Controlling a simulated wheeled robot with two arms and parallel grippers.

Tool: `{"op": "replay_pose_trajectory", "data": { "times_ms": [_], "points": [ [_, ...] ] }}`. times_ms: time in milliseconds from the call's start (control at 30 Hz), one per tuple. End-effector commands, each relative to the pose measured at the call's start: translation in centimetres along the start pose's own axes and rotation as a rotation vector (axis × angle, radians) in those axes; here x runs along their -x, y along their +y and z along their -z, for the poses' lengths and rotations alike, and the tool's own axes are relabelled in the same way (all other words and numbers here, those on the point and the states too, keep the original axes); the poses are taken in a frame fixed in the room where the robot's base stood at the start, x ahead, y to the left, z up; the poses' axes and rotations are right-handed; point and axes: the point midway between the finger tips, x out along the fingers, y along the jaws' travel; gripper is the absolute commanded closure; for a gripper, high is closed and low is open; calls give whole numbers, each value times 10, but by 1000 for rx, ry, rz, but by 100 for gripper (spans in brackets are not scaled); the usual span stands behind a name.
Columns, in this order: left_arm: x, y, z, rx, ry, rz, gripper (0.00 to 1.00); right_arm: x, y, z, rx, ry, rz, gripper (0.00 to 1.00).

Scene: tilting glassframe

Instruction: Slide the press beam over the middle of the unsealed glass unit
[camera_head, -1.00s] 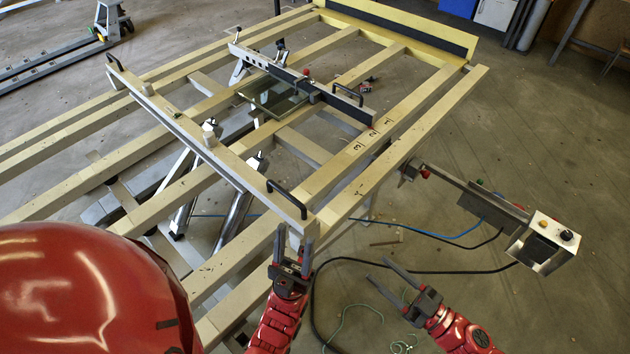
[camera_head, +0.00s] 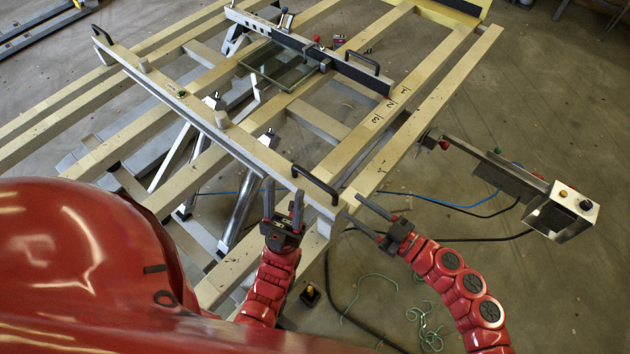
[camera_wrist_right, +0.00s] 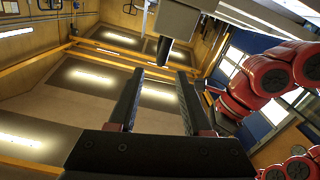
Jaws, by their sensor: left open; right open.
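The long pale beam (camera_head: 190,105) with a black handle at each end crosses the near side of the frame; I take it for the press beam. Its near handle (camera_head: 316,186) is close to both grippers. The glass unit (camera_head: 276,64) lies farther back on the slats, beside a second beam, which hides part of its far edge. My left gripper (camera_head: 283,191) is open, its fingers pointing up at the beam just left of the near handle. My right gripper (camera_head: 352,206) is open right of the beam's near end; its empty-looking fingers also show in the right wrist view (camera_wrist_right: 158,82).
A second beam (camera_head: 305,48) with a black handle spans the frame behind the glass. A control box (camera_head: 562,212) sticks out at right on an arm. Cables (camera_head: 440,205) and green string (camera_head: 425,325) lie on the floor. The floor at right is mostly clear.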

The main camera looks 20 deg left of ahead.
Motion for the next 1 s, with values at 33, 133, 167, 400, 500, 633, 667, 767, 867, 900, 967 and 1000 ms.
{"op": "replay_pose_trajectory", "data": {
  "times_ms": [33, 133, 167, 400, 500, 633, 667, 767, 867, 900, 967, 1000],
  "points": [
    [8, 0, -1, 0, 0, 0, 50, -14, -3, -2, 2, 6, 6, 50],
    [15, 1, -3, 0, 0, 0, 50, -38, -3, -2, 1, 6, 6, 50],
    [17, 1, -3, 0, 0, 0, 50, -46, -3, -2, 2, 6, 6, 50],
    [29, 1, -5, 0, 0, 0, 50, -96, -3, -1, 2, 5, 6, 50],
    [31, 2, -5, 0, 0, 0, 50, -110, -2, 0, 3, 5, 4, 50],
    [33, 2, -6, 0, 0, 0, 50, -121, -1, 2, 1, 5, 2, 50],
    [33, 2, -6, 0, 0, 0, 50, -122, -1, 2, 1, 5, 1, 50],
    [33, 2, -6, 0, 0, 0, 50, -124, -1, 2, 1, 3, 0, 50],
    [33, 2, -6, 0, 0, 0, 50, -124, -1, 2, 1, 3, 0, 50],
    [33, 2, -6, 0, 0, 0, 50, -124, -1, 1, 1, 3, 0, 50],
    [33, 2, -6, 0, 0, 0, 50, -124, -1, 1, 0, 3, 1, 50],
    [33, 2, -6, 0, 0, 0, 50, -124, -1, 1, 0, 3, 0, 58]
  ]
}}
